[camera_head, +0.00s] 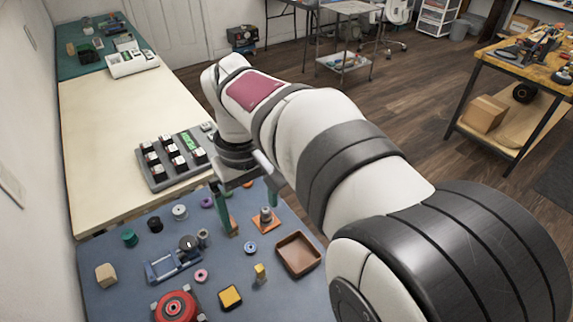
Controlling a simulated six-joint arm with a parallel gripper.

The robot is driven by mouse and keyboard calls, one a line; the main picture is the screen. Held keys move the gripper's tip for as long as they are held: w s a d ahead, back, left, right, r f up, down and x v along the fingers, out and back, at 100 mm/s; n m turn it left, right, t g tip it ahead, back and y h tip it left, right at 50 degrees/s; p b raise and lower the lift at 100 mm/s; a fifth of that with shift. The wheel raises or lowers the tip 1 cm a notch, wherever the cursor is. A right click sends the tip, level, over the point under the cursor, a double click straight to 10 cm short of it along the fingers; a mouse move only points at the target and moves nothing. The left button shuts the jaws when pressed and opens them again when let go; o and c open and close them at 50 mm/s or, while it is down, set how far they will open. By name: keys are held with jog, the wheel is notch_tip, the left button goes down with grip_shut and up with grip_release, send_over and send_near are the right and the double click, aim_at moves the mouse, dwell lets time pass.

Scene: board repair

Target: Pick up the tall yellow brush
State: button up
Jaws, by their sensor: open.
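A small upright yellow piece (260,273) stands on the blue-grey mat, left of the brown tray; it looks like the yellow brush, but it is too small to be sure. My gripper (246,206) points down over the mat, beyond that piece, with its two green fingers apart. An upright orange-brown piece (233,226) stands right by the left finger, partly hidden by it; I cannot tell whether they touch. My arm hides part of the mat's right side.
An orange square base with a grey knob (266,218) is close to the fingers. The brown tray (298,271) looks empty. A yellow block (230,297), red reel (176,308), blue fixture (172,268) and several spools lie around. A button box (172,160) sits beyond.

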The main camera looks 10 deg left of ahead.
jog(key=s+d+m+y, duration=0.1)
jog(key=s+d+m, duration=0.8)
jog(key=d, duration=0.7)
jog(key=s, duration=0.2)
jog(key=shift+s+d+f+m, duration=0.15)
jog(key=shift+s+f+m, duration=0.15)
jog(key=shift+f+m, duration=0.1)
jog(key=s+d+f+m, duration=0.1)
jog(key=s, duration=0.1)
jog(key=s+d+f+m, duration=0.1)
jog(key=s+m, duration=0.1)
jog(key=s, duration=0.1)
jog(key=s+d+f+m, duration=0.1)
jog(key=s, duration=0.1)
jog(key=shift+s+f+m+y, duration=0.15)
jog(key=shift+f+m+y, duration=0.25)
jog(key=c, duration=0.4)
jog(key=shift+c, duration=1.1)
